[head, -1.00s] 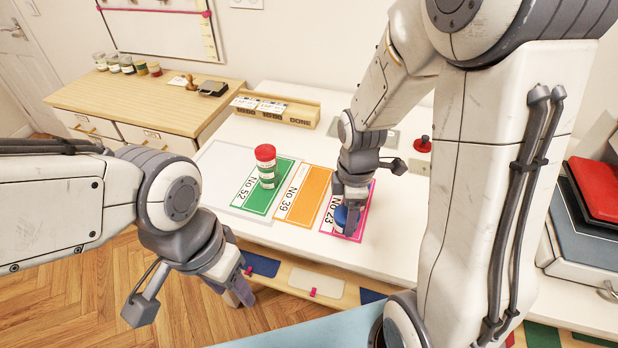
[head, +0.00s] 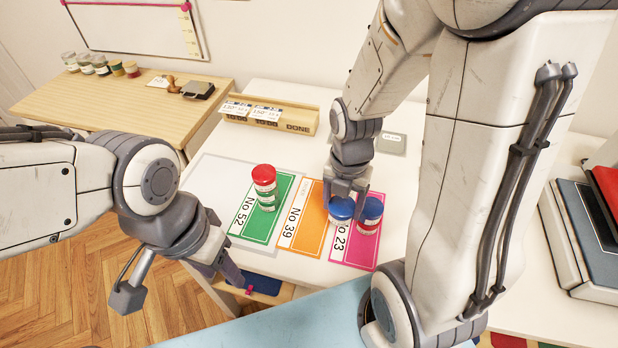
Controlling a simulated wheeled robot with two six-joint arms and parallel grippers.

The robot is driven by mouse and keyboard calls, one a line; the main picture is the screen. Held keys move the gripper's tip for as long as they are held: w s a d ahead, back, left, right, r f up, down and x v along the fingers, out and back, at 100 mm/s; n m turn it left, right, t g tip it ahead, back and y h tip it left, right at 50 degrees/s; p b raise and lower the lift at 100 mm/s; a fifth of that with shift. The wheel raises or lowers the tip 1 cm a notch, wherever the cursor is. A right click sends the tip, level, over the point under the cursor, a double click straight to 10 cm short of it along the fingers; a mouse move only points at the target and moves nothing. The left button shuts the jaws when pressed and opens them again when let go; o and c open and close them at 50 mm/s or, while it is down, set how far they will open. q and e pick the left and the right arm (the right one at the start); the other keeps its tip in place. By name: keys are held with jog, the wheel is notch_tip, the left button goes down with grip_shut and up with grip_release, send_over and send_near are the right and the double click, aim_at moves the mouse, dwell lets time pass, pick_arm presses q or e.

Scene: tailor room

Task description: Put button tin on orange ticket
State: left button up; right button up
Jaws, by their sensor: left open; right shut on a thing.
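The orange ticket (head: 300,232), marked No 39, lies on the white table between a green ticket (head: 247,225) and a pink ticket (head: 347,253). My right gripper (head: 345,200) is shut on a blue-lidded tin (head: 340,211), over the border of the orange and pink tickets; its height is hard to tell. Another blue-lidded tin (head: 369,216) with a red band stands on the pink ticket, just right of the held one. A red-lidded tin (head: 265,187), apparently stacked, stands on the green ticket. My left gripper (head: 225,272) is open and empty by the table's front left edge.
A wooden box (head: 290,122) with cards stands at the table's back, beside a grey plate (head: 391,144). A wooden side cabinet (head: 120,110) holds several jars and a stamp. Stacked cases (head: 590,230) lie at the right. The orange ticket's front part is clear.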

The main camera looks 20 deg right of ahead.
send_over(317, 214)
notch_tip(317, 214, down, 5)
jog(key=shift+p, duration=0.45)
jog(key=shift+f, duration=2)
jog(key=shift+f, duration=0.1)
jog(key=shift+f, duration=0.15)
jog(key=o, duration=1.5)
jog(key=shift+c, duration=0.2)
